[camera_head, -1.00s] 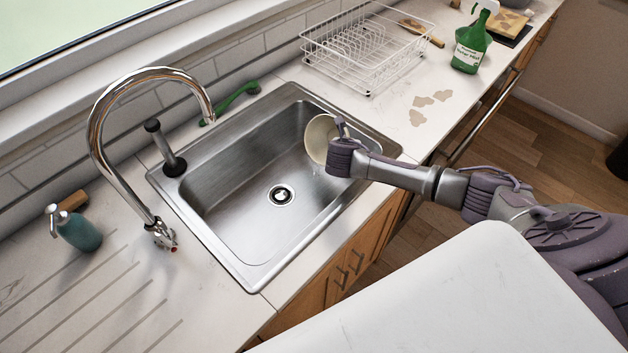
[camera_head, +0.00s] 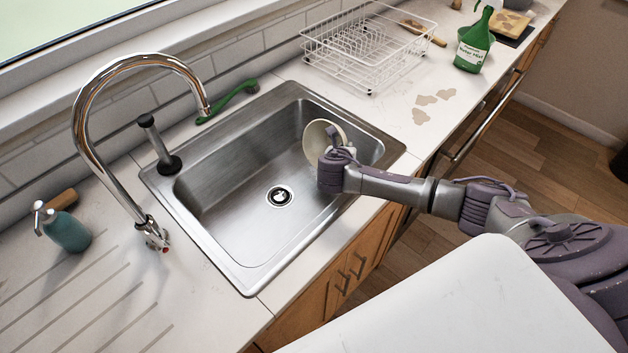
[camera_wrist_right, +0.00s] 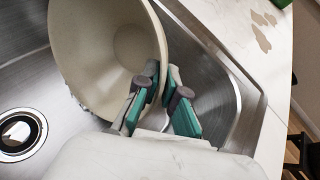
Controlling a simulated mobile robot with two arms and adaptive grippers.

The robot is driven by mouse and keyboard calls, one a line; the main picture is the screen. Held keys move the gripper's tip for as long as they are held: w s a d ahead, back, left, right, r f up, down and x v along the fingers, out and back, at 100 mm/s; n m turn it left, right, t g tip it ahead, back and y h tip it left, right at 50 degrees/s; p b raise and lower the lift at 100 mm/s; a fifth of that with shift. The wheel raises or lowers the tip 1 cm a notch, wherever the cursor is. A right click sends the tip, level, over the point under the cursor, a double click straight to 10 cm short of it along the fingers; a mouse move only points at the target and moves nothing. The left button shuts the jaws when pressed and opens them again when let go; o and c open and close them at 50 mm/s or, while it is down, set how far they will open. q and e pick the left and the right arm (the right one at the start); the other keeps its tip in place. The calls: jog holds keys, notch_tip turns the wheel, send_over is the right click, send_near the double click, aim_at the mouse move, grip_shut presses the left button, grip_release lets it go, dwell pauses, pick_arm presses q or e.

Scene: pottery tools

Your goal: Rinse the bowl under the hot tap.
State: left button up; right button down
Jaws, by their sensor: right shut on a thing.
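The cream bowl (camera_head: 317,137) is tilted on its side over the right end of the sink basin (camera_head: 235,165). My right gripper (camera_head: 330,153) is shut on the bowl's rim; its arm hides part of the bowl. In the right wrist view the bowl (camera_wrist_right: 105,45) shows its inside, and the gripper fingers (camera_wrist_right: 163,100) pinch its edge. The chrome tap (camera_head: 85,130) arches at the left of the sink, its spout end (camera_head: 205,108) over the sink's back edge. A red mark (camera_head: 165,249) shows at its base. No water is seen running. My left gripper is out of view.
A teal soap bottle (camera_head: 68,232) stands left. A white dish rack (camera_head: 365,50) and green spray bottle (camera_head: 473,45) stand beyond the sink. The basin's middle is empty.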

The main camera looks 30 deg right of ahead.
jog(key=shift+w+a+r+h+b, duration=0.15)
jog(key=shift+a+h+b, duration=0.2)
jog(key=shift+b, duration=0.1)
jog(key=shift+a+t+b, duration=0.2)
jog(key=shift+t+b, duration=0.1)
jog(key=shift+b, duration=0.15)
jog(key=shift+s+a+r+n+t+h+b, duration=0.2)
jog(key=shift+s+a+r+h+b, duration=0.2)
jog(key=shift+a+r, duration=0.25)
jog(key=shift+s+a+r+n+t+h+b, duration=0.25)
jog(key=shift+a+r+h, duration=0.2)
jog(key=shift+a+r, duration=0.15)
jog(key=shift+r, duration=0.1)
jog(key=shift+h, duration=0.3)
jog(key=shift+a, duration=0.1)
